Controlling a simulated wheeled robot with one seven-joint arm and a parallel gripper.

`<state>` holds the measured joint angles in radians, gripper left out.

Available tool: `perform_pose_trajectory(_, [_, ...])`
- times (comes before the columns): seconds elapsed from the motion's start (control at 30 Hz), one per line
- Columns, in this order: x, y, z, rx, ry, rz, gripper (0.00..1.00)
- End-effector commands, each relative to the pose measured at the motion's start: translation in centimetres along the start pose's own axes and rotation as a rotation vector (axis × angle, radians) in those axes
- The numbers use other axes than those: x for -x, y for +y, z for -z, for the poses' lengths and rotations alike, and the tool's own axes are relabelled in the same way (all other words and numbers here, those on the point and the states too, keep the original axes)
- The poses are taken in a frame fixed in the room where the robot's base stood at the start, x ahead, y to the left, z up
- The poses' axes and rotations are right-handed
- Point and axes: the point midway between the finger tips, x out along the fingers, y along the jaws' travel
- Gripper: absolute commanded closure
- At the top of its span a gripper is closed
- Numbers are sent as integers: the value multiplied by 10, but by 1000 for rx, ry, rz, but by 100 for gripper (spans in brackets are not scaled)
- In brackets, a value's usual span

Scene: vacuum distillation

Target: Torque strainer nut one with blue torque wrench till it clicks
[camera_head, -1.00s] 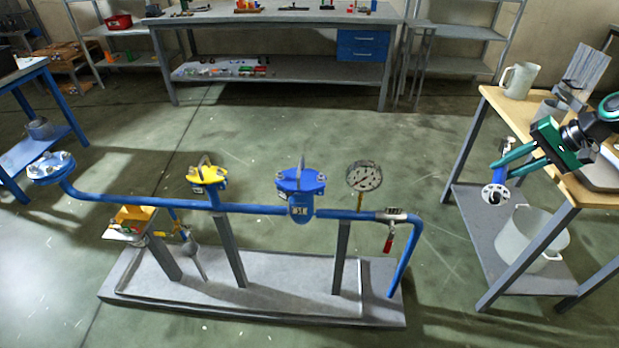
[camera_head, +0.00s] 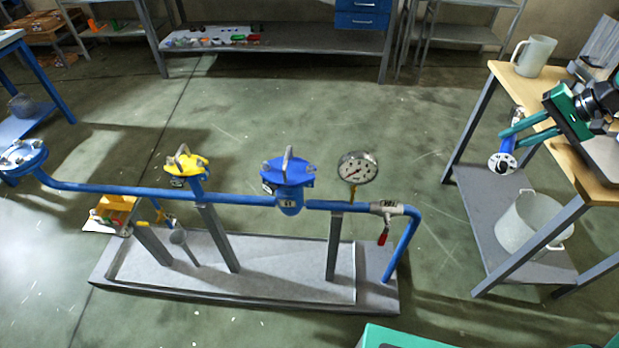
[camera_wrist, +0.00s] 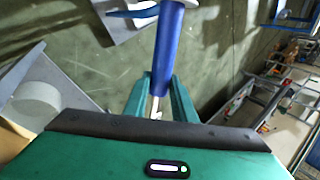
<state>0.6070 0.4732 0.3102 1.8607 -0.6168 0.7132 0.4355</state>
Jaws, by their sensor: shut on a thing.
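My gripper (camera_head: 530,130) is shut on the blue torque wrench (camera_head: 507,145) at the right, beside the wooden-topped table. In the head view the wrench is seen nearly end-on, with a pale round end facing me. In the wrist view its blue handle (camera_wrist: 170,45) runs up and away from between the green fingers (camera_wrist: 157,98). A blue housing with a lid and a top handle (camera_head: 288,180), possibly the strainer, sits mid-pipe, well left of and apart from my gripper. Its nuts are too small to tell apart, and nut one cannot be identified.
The blue pipe (camera_head: 240,198) also carries a yellow-topped fitting (camera_head: 187,165), a gauge (camera_head: 357,168), a red-handled valve (camera_head: 384,236) and a left flange (camera_head: 22,157). It stands on a grey base (camera_head: 250,270). The table (camera_head: 510,85) holds a jug (camera_head: 534,56); a white pot (camera_head: 533,225) stands below. Open floor lies between.

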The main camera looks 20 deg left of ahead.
Motion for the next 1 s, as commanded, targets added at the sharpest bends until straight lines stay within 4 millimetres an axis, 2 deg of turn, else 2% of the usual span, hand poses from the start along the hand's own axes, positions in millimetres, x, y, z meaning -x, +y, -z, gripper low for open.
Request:
perform_pose_trajectory(0.37, [-15,-25,-8,31,-18,2,100])
perform_pose_trajectory(0.57, [-39,-59,-28,59,-37,2,100])
perform_pose_trajectory(0.77, [-78,-113,-69,98,-67,1,100])
perform_pose_trajectory(1.0, [-121,-173,-132,149,-102,4,100])
